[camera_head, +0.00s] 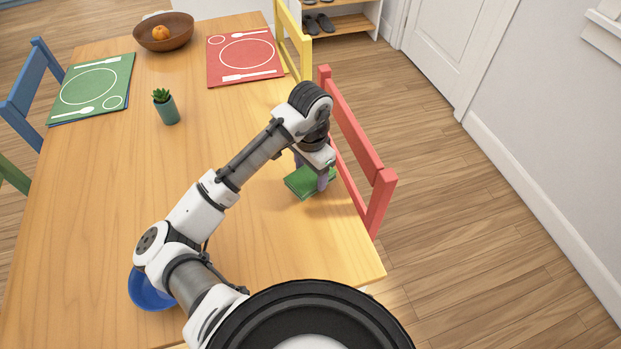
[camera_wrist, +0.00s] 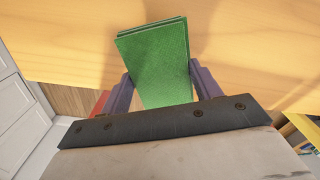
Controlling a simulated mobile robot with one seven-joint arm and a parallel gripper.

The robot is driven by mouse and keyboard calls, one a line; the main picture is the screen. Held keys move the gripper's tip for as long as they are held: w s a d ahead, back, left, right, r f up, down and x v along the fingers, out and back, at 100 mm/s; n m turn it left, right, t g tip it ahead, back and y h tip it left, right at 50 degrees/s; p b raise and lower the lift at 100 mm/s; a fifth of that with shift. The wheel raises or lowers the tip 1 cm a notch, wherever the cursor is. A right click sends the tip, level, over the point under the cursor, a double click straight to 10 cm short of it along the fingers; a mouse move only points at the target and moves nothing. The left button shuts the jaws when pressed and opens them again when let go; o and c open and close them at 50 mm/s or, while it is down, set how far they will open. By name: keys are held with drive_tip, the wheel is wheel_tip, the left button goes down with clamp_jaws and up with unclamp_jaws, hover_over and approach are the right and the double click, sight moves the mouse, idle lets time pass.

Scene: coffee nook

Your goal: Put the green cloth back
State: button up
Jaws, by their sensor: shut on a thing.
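The green cloth (camera_head: 301,184) is a folded, flat rectangle at the right edge of the wooden table (camera_head: 190,160), near the red chair. My gripper (camera_head: 311,177) is over it with its fingers pointing down. In the wrist view the cloth (camera_wrist: 158,62) lies between the two fingers of my gripper (camera_wrist: 160,92), which are shut on it. Whether the cloth touches the table or is held just above it, I cannot tell.
A red chair (camera_head: 362,150) stands close beside my gripper. A potted plant (camera_head: 166,107), green placemat (camera_head: 92,86), red placemat (camera_head: 244,56) and wooden bowl (camera_head: 163,32) with an orange fruit are farther back. A blue bowl (camera_head: 148,292) is partly hidden under my arm. The table's middle is clear.

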sight(311, 175)
drive_tip(key=shift+f, duration=1.8)
drive_tip(key=shift+f, duration=0.1)
drive_tip(key=shift+f, duration=0.15)
drive_tip(key=o, duration=1)
wheel_tip(311, 175, up, 12)
drive_tip(key=shift+r+b, duration=0.25)
drive_tip(key=shift+b, duration=0.15)
